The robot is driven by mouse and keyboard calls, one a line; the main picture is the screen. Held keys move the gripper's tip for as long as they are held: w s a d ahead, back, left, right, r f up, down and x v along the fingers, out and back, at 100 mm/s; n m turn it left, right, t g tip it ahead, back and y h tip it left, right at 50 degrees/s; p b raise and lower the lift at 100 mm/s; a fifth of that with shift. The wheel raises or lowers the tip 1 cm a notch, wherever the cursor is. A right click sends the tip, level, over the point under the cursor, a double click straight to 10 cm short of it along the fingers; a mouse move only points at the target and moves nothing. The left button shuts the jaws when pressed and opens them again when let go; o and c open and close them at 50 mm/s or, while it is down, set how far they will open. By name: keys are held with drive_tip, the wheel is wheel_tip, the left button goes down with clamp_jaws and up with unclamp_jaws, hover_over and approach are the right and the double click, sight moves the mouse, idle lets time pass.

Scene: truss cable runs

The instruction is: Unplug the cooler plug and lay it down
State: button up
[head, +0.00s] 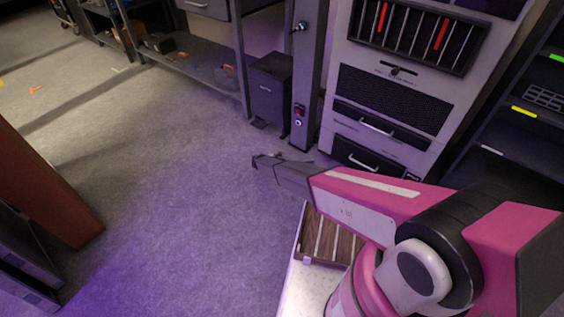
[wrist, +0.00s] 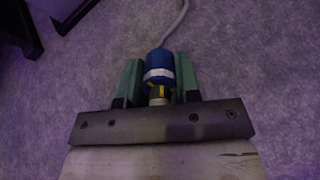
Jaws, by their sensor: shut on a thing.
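My gripper (head: 262,160) reaches out over the carpet in front of the post in the head view. In the wrist view my gripper (wrist: 159,82) has its two green fingers shut on a blue plug (wrist: 158,62) with a white band. A grey cable (wrist: 178,25) runs from the plug's far end to the top of the view. The plug's near end shows yellow and metal, clear of any socket, with carpet behind it. In the head view the plug is too small to make out.
A dark post (head: 306,75) with a red switch and a round socket (head: 298,123) stands beyond my gripper. A dark box (head: 270,90) stands left of it, a grey cabinet (head: 395,90) right. Open carpet (head: 170,180) lies to the left. A brown panel (head: 40,190) stands at far left.

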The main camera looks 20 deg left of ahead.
drive_tip(key=shift+f, duration=0.2)
drive_tip(key=o, duration=1)
drive_tip(key=v, duration=1.1)
drive_tip(key=shift+f, duration=0.1)
